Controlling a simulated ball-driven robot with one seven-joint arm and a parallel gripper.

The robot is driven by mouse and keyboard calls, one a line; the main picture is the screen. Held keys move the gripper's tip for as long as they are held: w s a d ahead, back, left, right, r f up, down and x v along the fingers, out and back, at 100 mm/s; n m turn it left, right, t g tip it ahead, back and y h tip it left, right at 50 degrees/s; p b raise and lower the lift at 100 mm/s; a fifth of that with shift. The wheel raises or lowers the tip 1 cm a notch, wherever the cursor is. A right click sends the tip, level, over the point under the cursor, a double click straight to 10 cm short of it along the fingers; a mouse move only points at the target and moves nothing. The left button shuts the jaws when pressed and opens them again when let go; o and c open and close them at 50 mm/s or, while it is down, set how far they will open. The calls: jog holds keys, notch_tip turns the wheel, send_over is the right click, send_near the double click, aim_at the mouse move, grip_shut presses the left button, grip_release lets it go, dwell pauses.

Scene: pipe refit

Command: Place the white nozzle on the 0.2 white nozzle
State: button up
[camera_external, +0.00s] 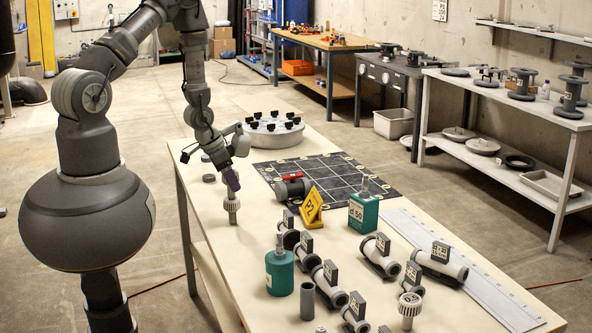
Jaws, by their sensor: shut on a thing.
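A second white nozzle (409,309) of similar shape stands upright at the front right of the table, well apart from my gripper. No 0.2 marking is readable on either nozzle.
A dark gridded mat (325,172) lies behind. The front left tabletop (242,250) is clear.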

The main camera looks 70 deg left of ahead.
jog(key=o, duration=1)
jog(key=shift+f, duration=0.1)
jog(key=shift+r, duration=0.25)
jog(key=p+v, duration=0.3)
jog(key=v, duration=0.8)
jog(key=shift+s+r, duration=0.15)
jog(key=shift+r, duration=0.25)
